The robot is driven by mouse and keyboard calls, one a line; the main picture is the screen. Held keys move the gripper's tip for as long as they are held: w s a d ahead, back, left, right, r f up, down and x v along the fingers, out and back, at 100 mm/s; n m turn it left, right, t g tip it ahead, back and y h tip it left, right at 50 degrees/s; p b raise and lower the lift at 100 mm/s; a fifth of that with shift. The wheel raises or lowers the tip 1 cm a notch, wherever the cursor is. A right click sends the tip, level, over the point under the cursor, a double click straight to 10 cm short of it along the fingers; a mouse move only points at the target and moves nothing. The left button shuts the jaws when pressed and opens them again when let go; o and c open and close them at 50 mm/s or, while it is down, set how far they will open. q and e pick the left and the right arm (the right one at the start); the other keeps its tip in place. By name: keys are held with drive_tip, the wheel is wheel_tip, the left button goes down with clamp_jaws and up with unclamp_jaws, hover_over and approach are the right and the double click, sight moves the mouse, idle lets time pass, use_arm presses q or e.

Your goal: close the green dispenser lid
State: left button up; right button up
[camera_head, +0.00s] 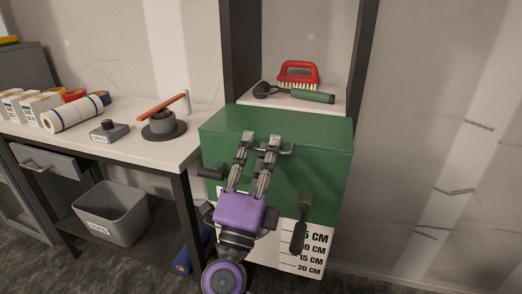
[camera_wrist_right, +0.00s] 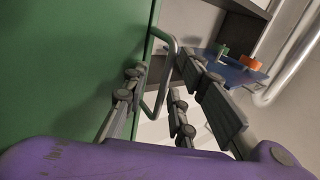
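The green dispenser lid (camera_head: 320,170) shows in the head view as a broad green panel above a white front with a centimetre scale. In the right wrist view the green panel (camera_wrist_right: 60,65) fills the left side. A grey bar handle (camera_wrist_right: 170,75) stands out from its edge. My right gripper (camera_head: 261,140), purple with grey fingers, is in front of the green panel. In the wrist view its fingers (camera_wrist_right: 160,66) are apart, with the handle between them; I cannot tell whether they touch it. My left gripper is not in view.
A red brush (camera_head: 299,73) and a green-handled tool (camera_head: 312,96) lie on the ledge behind. The white bench (camera_head: 90,143) at left holds a paper roll (camera_head: 75,113), a small grey box (camera_head: 109,131) and a round stand (camera_head: 163,125). A grey bin (camera_head: 112,215) stands below.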

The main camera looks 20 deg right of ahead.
drive_tip(key=shift+a, duration=0.1)
drive_tip(key=v, duration=1.2)
